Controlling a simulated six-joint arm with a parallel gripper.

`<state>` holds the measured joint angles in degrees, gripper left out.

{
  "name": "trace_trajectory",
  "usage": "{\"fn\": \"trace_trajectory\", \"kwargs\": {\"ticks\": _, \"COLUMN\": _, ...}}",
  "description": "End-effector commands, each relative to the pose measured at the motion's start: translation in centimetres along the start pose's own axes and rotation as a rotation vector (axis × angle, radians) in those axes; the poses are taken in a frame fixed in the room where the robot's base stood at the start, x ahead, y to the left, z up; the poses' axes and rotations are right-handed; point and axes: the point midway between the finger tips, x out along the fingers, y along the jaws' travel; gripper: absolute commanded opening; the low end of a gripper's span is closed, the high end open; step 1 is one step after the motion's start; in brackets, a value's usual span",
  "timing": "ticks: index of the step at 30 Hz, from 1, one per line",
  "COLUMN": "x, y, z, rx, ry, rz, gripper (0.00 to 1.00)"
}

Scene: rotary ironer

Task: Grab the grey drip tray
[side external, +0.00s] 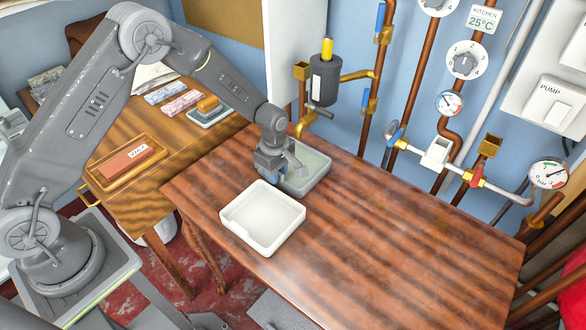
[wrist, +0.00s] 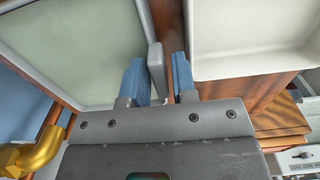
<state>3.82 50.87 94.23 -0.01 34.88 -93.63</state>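The grey drip tray (side external: 313,183) is a shallow grey tray with a pale greenish inside, on the brown wooden table. In the wrist view its grey edge piece (wrist: 156,72) stands between my two blue fingers. My gripper (side external: 284,172) is down at the tray's left edge in the side view. In the wrist view my gripper (wrist: 158,57) is open around that edge, with a visible gap on the right finger's side. The gap on the left finger's side is too small to judge. My gripper hides part of the tray in the side view.
A white empty tray (side external: 262,238) stands close in front of the grey one; it also shows in the wrist view (wrist: 245,70). Pipes and a black cylinder (side external: 325,82) rise behind the table. The table's right part (side external: 420,240) is clear.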

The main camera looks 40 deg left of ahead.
Motion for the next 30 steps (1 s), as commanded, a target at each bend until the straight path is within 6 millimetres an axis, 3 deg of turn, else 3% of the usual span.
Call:
{"fn": "trace_trajectory", "kwargs": {"ticks": 2, "x": 0.0, "y": 0.0, "z": 0.0, "rx": 0.000, "ry": 0.000, "rz": 0.000, "gripper": 0.26}}
{"fn": "trace_trajectory", "kwargs": {"ticks": 10, "x": 0.0, "y": 0.0, "z": 0.0, "rx": 0.000, "ry": 0.000, "rz": 0.000, "gripper": 0.00}}
{"fn": "trace_trajectory", "kwargs": {"ticks": 23, "x": -0.2, "y": 0.0, "z": 0.0, "rx": 0.000, "ry": 0.000, "rz": 0.001, "gripper": 0.00}}
{"fn": "trace_trajectory", "kwargs": {"ticks": 30, "x": -2.1, "y": 0.1, "z": 0.0, "rx": 0.000, "ry": 0.000, "rz": 0.003, "gripper": 0.00}}
